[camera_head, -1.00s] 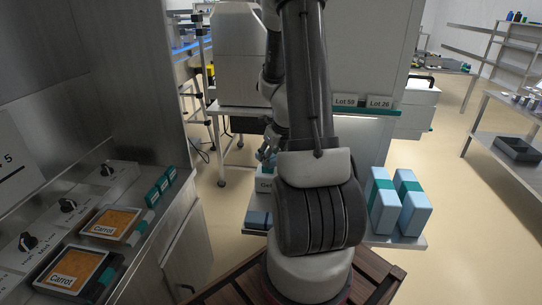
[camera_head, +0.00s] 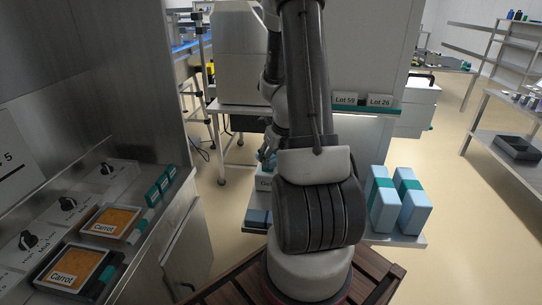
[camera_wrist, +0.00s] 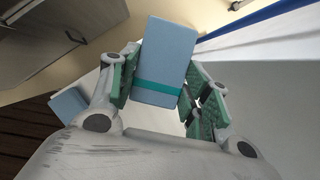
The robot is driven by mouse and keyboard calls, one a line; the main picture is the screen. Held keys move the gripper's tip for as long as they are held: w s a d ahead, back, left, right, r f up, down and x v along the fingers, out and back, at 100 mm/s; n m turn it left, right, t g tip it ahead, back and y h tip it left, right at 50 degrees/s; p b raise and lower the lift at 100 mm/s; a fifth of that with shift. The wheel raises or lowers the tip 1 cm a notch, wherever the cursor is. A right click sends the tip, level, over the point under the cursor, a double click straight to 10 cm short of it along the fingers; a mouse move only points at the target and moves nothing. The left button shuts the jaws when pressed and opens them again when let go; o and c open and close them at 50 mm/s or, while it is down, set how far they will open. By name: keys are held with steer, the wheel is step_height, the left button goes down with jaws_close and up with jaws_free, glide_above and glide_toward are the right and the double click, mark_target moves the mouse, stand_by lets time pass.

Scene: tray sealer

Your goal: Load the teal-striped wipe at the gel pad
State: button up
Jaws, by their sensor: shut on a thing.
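A light-blue wipe pack (camera_wrist: 166,50) with a teal stripe sits between the green-padded fingers of my gripper (camera_wrist: 162,82) in the wrist view. The gripper is shut on it. In the head view my gripper (camera_head: 266,160) is beyond my arm, above a pale box with a partly hidden label starting "Ge" (camera_head: 263,184). The pack is hard to make out there, and I cannot tell whether it touches anything below. Two upright light-blue packs with teal bands, a left one (camera_head: 381,208) and a right one (camera_head: 413,213), stand on a shelf at the right.
Dark-blue packs (camera_head: 257,218) lie below the labelled box. Signs marked Lot (camera_head: 379,100) stand on the ledge behind. Carrot trays (camera_head: 109,223) and knobs are on the left counter. My arm blocks the middle of the head view. Open floor lies at the right.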

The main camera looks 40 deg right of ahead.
mark_target(271, 158)
steer(key=shift+f, duration=0.65)
stand_by(0.5)
stand_by(0.5)
steer(key=shift+r, duration=3.5)
